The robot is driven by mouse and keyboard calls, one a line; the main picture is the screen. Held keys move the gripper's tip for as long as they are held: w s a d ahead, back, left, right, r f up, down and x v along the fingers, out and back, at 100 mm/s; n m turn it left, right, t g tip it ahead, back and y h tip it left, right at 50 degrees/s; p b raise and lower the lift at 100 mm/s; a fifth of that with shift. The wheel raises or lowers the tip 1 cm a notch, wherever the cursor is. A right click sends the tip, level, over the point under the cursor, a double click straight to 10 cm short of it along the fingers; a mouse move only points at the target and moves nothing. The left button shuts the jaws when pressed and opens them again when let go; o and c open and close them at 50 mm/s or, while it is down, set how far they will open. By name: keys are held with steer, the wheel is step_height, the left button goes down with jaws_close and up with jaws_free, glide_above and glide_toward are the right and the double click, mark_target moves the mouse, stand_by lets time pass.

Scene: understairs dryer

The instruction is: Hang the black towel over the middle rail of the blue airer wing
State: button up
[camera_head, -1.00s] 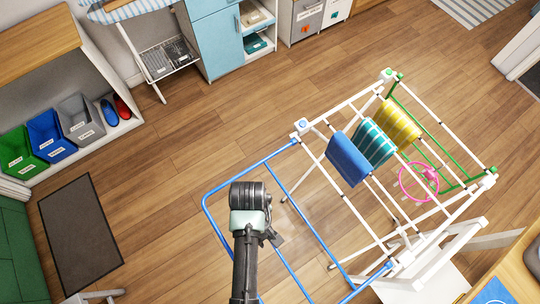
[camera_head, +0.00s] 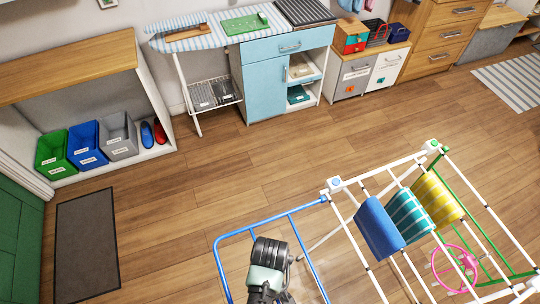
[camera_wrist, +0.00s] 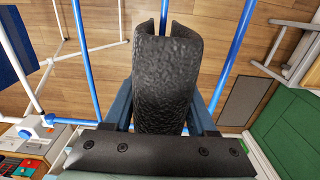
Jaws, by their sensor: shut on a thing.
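The black towel (camera_wrist: 165,75) is folded into a long rounded bundle between the two blue-grey fingers of my gripper (camera_wrist: 162,108), which is shut on it. In the head view the towel (camera_head: 272,252) shows at the end of my gripper (camera_head: 266,278), overlapping the blue airer wing (camera_head: 222,258). In the wrist view blue rails (camera_wrist: 86,62) pass on both sides of the towel. I cannot tell whether the towel touches a rail. The near part of the wing is out of the head view.
On the airer's white part hang a blue towel (camera_head: 379,228), a teal striped towel (camera_head: 410,216) and a yellow striped towel (camera_head: 437,200). Bins (camera_head: 87,148) stand at the left; the floor (camera_head: 220,190) behind the wing is clear.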

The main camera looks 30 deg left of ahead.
step_height(320, 180, down, 4)
steer(key=b, duration=0.3)
steer(key=shift+r, duration=0.1)
step_height(320, 180, down, 8)
steer(key=b, duration=0.5)
steer(key=shift+f+b, duration=0.2)
steer(key=shift+b, duration=0.2)
steer(key=o, duration=1.5)
steer(key=shift+c, duration=0.2)
steer(key=shift+r, duration=0.15)
step_height(320, 180, up, 13)
steer(key=shift+f, duration=0.15)
